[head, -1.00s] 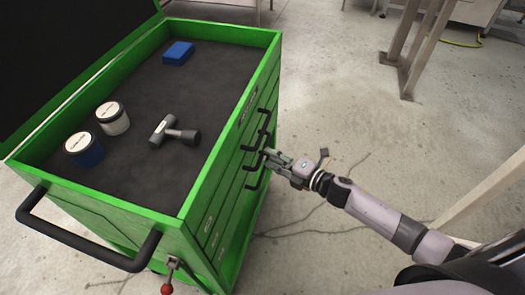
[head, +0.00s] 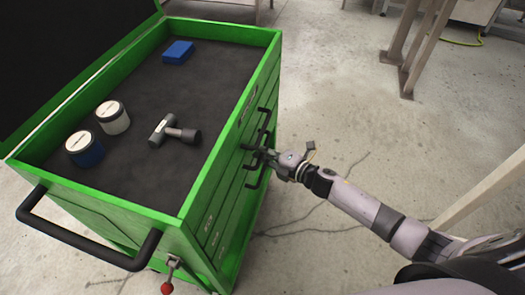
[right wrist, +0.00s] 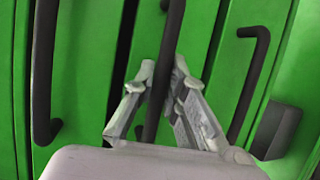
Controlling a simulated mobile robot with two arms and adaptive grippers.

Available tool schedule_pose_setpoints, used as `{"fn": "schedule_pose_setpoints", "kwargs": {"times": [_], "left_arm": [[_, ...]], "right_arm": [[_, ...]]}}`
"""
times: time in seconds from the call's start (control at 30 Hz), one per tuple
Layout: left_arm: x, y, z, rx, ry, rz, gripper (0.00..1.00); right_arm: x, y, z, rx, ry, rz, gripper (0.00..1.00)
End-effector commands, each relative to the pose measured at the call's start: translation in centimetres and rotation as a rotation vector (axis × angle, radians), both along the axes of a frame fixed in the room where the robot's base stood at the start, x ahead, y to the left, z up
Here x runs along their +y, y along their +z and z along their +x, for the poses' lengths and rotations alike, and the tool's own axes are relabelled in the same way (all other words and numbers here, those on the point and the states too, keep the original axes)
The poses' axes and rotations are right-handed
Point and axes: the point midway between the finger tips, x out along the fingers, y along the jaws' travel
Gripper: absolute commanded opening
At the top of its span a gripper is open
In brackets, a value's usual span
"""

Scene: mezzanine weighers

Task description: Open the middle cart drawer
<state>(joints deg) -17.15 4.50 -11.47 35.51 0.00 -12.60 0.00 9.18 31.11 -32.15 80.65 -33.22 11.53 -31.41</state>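The green tool cart (head: 190,225) stands at the left of the head view, with drawer fronts and black bar handles on its right side. My right gripper (head: 265,156) is at one of the middle handles. In the right wrist view this black handle (right wrist: 172,35) runs between the two grey fingers (right wrist: 163,75), whose tips sit close against it on both sides. Another handle (right wrist: 42,70) is to the left and one (right wrist: 250,80) to the right, both apart from the fingers. A dark strip shows beside the held handle; I cannot tell how deep it is. My left gripper is out of view.
On the cart's dark top are a blue block (head: 178,52), a white-lidded jar (head: 113,117), a blue jar (head: 85,149) and a grey hammer-like tool (head: 172,131). A black push handle (head: 85,240) juts from the near end.

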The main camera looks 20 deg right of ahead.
Motion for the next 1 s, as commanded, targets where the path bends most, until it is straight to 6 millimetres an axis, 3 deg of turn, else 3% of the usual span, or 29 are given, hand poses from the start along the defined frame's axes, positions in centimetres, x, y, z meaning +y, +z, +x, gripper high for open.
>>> {"fn": "schedule_pose_setpoints", "kwargs": {"times": [0.13, 0.8, 1.0], "left_arm": [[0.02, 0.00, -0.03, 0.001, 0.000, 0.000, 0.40], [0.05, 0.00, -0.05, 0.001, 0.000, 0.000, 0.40], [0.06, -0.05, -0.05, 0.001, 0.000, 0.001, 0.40]], "right_arm": [[-0.02, -0.02, -0.01, 0.000, 0.000, 0.000, 0.00], [-0.06, -0.05, -0.05, 0.000, 0.000, -0.002, 0.00], [-0.97, -0.18, -0.66, 0.002, -0.001, -0.004, 0.00]]}}
